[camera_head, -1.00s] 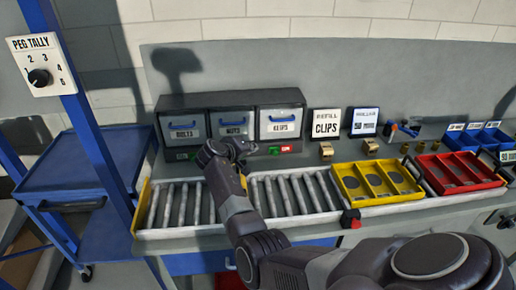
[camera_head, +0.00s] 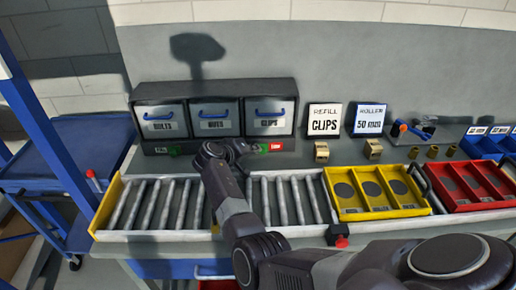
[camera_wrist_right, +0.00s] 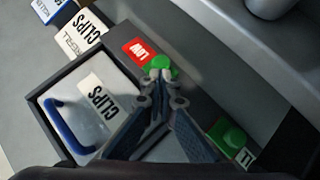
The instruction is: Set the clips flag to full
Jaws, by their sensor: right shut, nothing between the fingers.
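The clips drawer (camera_head: 269,119) is the rightmost of three grey drawers with blue handles. It also shows in the wrist view (camera_wrist_right: 75,115). Below it is the clips flag, with a red face (camera_wrist_right: 138,52) lettered LOW showing beside a green knob (camera_wrist_right: 162,66). In the head view the red face (camera_head: 277,147) is at the right end of the lower rail. My right gripper (camera_wrist_right: 160,82) is shut and empty, its fingertips in front of the green knob. I cannot tell whether they touch it. My left gripper is not in view.
Another green block (camera_wrist_right: 230,136) sits along the same rail. A roller conveyor (camera_head: 290,200) runs in front of the drawers, with a yellow tray (camera_head: 345,212) and a red tray (camera_head: 450,203) to the right. A "Refill clips" card (camera_head: 324,118) stands right of the drawers.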

